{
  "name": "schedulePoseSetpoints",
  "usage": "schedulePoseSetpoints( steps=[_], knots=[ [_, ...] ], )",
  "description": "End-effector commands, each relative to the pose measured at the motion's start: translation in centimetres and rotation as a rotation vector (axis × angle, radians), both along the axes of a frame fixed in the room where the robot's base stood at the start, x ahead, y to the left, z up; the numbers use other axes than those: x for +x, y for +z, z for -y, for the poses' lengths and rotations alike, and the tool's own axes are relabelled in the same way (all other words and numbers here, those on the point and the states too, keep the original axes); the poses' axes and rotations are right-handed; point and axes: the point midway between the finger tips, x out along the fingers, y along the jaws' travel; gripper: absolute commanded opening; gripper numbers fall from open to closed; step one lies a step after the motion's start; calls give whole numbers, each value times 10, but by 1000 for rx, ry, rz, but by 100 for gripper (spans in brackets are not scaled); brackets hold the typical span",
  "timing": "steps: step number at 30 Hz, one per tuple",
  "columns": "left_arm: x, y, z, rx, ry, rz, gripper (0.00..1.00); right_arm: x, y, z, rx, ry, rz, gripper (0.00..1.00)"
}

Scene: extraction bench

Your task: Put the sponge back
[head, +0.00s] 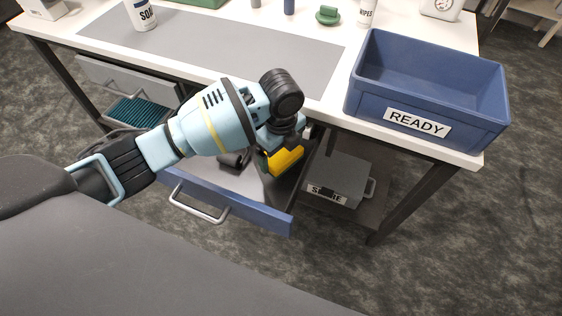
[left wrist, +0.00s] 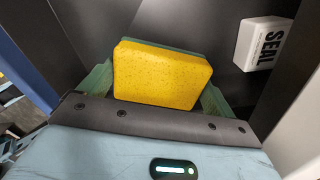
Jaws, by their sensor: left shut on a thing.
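The yellow sponge (left wrist: 162,76), with a green layer along its far edge, sits between the green fingers of my left gripper (left wrist: 157,86) in the left wrist view. The gripper is shut on it. In the head view the sponge (head: 286,160) shows partly below my left gripper (head: 270,152), over the open drawer with the blue front (head: 245,212). The wrist hides part of the sponge and drawer. I cannot tell whether the sponge touches the drawer floor. My right gripper is not in view.
A white box marked SEAL (left wrist: 263,44) lies beside the sponge, to its right. A dark object (head: 235,159) lies in the drawer. A blue READY bin (head: 430,124) stands on the bench at right. A grey box (head: 345,180) is on the shelf below.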

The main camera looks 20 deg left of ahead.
Motion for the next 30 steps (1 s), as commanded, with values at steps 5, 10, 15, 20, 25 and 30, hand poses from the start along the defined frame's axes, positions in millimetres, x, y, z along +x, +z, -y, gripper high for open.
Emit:
schedulePoseSetpoints(
  steps=[5, 10, 15, 20, 25, 30],
  knots=[
    [0, -12, 0, 1, 1, -3, 69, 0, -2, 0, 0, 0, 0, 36],
    [0, -38, 0, 1, 2, -3, 69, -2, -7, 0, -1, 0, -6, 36],
    [0, -50, 0, 1, 1, 0, 69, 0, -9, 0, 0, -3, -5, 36],
    [0, -49, 0, 0, 1, 1, 69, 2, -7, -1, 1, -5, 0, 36],
    [0, -52, 0, 0, 0, 0, 69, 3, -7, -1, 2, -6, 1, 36],
    [0, -53, 0, 0, 0, 0, 100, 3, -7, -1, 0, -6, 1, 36]
  ],
)
